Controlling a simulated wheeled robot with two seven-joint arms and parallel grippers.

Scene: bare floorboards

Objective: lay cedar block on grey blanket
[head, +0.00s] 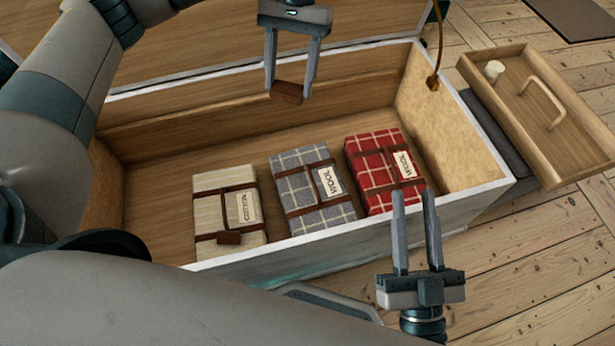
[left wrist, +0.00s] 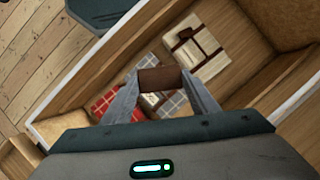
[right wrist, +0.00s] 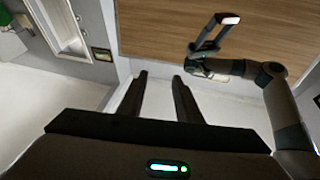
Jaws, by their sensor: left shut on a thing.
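A small dark brown block, the cedar block (head: 287,92), is held between the fingertips of my left gripper (head: 290,80), above the open chest. It also shows in the left wrist view (left wrist: 162,79). The grey plaid blanket (head: 295,168), tied with brown straps and labelled WOOL, lies in the middle of the chest floor, below and in front of the block. In the left wrist view it is partly hidden by the gripper. My right gripper (head: 416,205) is open and empty, in front of the chest's front wall.
A red plaid blanket (head: 366,150) lies right. The chest wall (head: 400,228) surrounds them. A wooden tray (head: 525,150) sits outside at right.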

